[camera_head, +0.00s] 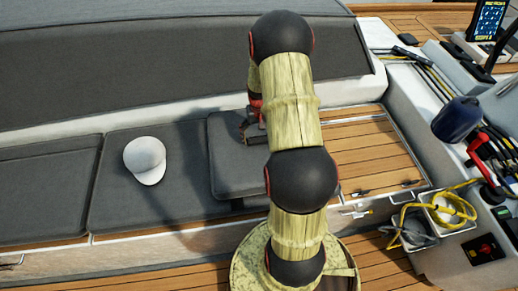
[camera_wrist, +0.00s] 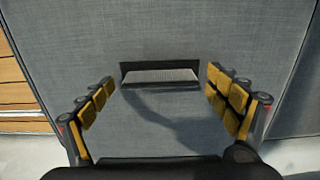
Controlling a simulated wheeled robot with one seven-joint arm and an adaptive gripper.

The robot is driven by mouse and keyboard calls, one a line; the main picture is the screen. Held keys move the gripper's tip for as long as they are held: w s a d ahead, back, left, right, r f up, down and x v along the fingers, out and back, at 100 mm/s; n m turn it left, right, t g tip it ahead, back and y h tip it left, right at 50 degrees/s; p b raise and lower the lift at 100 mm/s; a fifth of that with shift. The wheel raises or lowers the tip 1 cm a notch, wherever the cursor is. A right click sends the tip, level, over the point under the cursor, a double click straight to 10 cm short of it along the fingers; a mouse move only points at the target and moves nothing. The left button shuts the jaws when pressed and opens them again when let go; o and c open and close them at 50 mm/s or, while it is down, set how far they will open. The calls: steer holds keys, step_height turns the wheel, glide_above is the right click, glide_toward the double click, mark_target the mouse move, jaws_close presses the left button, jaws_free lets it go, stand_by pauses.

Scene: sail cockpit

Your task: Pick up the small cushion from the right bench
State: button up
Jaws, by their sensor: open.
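A small square dark grey cushion (camera_head: 228,165) lies on the bench in the head view, partly hidden by my arm. In the wrist view grey fabric that looks like this cushion (camera_wrist: 165,30) fills most of the picture. A dark bar with a lighter grey strip (camera_wrist: 160,75) shows on it between the fingers; I cannot tell what it is. My gripper (camera_wrist: 160,85) is open with yellow-padded fingers apart and nothing held between them. Contact is unclear.
A white cap (camera_head: 145,160) lies on the long bench pad (camera_head: 110,205) left of the cushion. Bare slatted wood (camera_head: 375,155) lies to the right. A grey backrest (camera_head: 170,70) rises behind. A console with a blue container (camera_head: 456,118) and yellow rope (camera_head: 452,211) stands at right.

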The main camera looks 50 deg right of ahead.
steer(key=shift+c, duration=1.4)
steer(key=c, duration=1.9)
